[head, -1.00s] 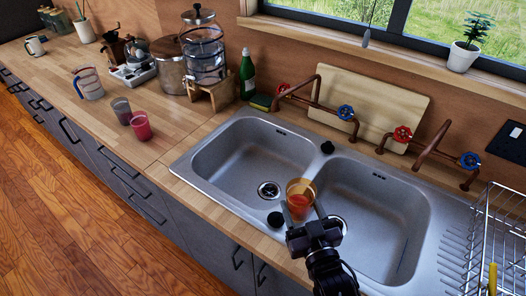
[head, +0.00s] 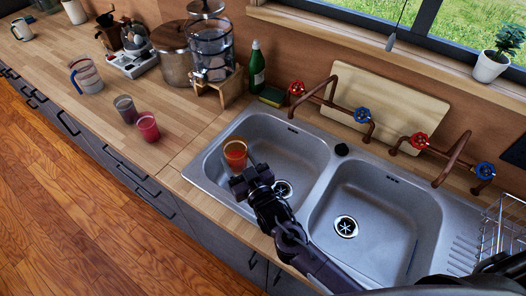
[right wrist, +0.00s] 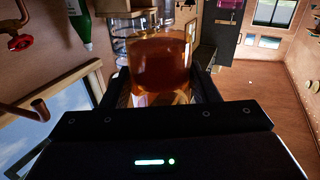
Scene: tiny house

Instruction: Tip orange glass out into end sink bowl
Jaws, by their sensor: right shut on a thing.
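The orange glass (head: 235,155) is held upright by my right gripper (head: 238,168), above the left part of the left sink bowl (head: 292,148) in the head view. In the right wrist view the glass (right wrist: 160,65) sits between both fingers of the gripper, with orange-brown liquid in it. The right sink bowl (head: 385,212) is empty, and its drain shows. The left bowl's drain is partly hidden by my right arm. My left gripper is not in view.
A pink glass (head: 147,126) and a grey glass (head: 125,108) stand on the counter left of the sink. Copper taps with red and blue handles (head: 362,115) line the back edge. A green bottle (head: 257,66) stands behind the left bowl. A wire dish rack (head: 505,225) is at right.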

